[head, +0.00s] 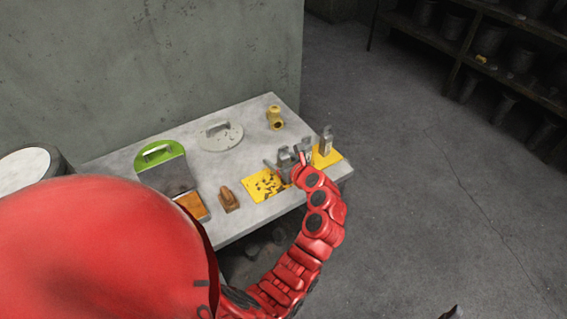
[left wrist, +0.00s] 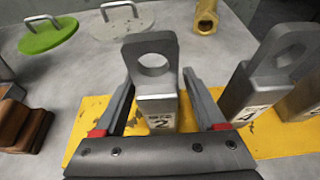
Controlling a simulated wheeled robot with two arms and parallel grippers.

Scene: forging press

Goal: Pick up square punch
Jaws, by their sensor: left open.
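Grey metal punches with ring-shaped handles stand upright on a yellow mat (head: 254,194). In the left wrist view a punch labelled 2 (left wrist: 161,105) stands between the fingers of my left gripper (left wrist: 158,82), which is open, with one finger on each side and gaps beside the handle. A punch labelled 4 (left wrist: 252,92) stands to its right, and a third is cut off at the right edge. In the head view my left gripper (head: 284,161) is over the mat and partly hides the punches. I cannot tell which punch is square; their lower ends are hidden. My right gripper is not recognisable.
The grey table (head: 245,222) also holds a green lid (head: 160,150), a round grey lid (head: 220,137), a yellow fitting (head: 274,118) and a brown block (head: 228,199). A wall stands behind the table. Open floor lies to its right.

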